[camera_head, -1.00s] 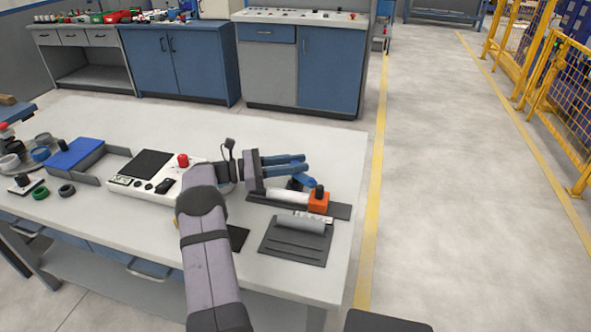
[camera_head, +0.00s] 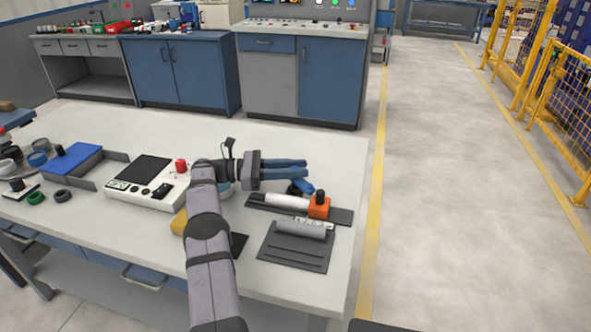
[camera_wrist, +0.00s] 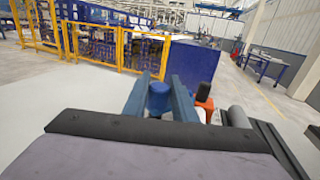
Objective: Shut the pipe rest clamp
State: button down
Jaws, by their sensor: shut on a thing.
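The pipe rest (camera_head: 340,216) is a dark base near the table's right edge. A pale pipe (camera_head: 285,201) lies along it. An orange block with a black knob (camera_head: 319,207) stands at the pipe's right end. A blue clamp handle (camera_head: 305,188) shows just behind the pipe; it is also the blue cylinder in the wrist view (camera_wrist: 158,97). My gripper (camera_head: 303,169) reaches in from the left over the rest, its blue fingers shut on this handle. In the wrist view the orange block (camera_wrist: 204,108) is right of the fingers. The clamp's hinge is too small to make out.
A grey pipe (camera_head: 303,230) lies on a dark grooved plate (camera_head: 295,255) in front of the rest. A white control box with a red button (camera_head: 140,195) and a blue-lidded tray (camera_head: 72,160) are to the left. The table behind my gripper is clear.

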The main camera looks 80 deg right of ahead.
jog(key=c, duration=1.5)
grip_release()
jog(key=shift+o, duration=0.2)
jog(key=shift+r, duration=0.1)
notch_tip(320, 180, up, 10)
jog(key=shift+f+p, duration=0.1)
jog(key=shift+p, duration=0.3)
jog(key=shift+c, duration=0.5)
